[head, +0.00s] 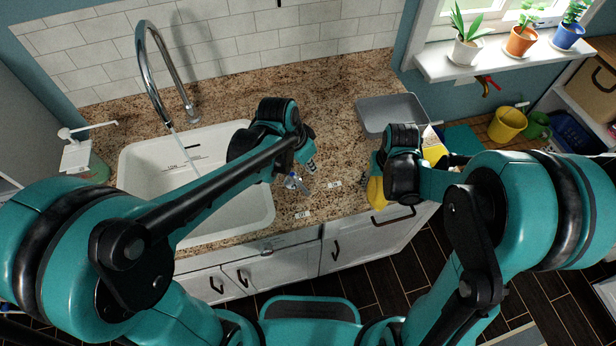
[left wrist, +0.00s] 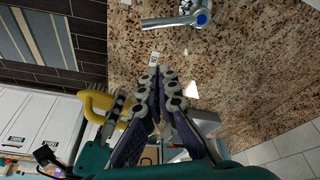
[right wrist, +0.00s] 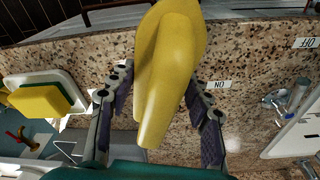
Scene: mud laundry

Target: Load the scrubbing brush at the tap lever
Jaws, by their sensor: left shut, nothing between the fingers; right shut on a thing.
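The yellow scrubbing brush (head: 376,192) is held in my right gripper (right wrist: 158,85), above the counter's front edge. My left gripper (left wrist: 156,72) is shut and empty, close to the lever without visible contact.
An ON label (head: 335,184) and an OFF label (head: 303,214) lie near the lever. The white sink (head: 258,213) is at left under the curved faucet (head: 145,70), with a thin water-like line below its spout. A grey tray (head: 388,101) stands behind my right gripper.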

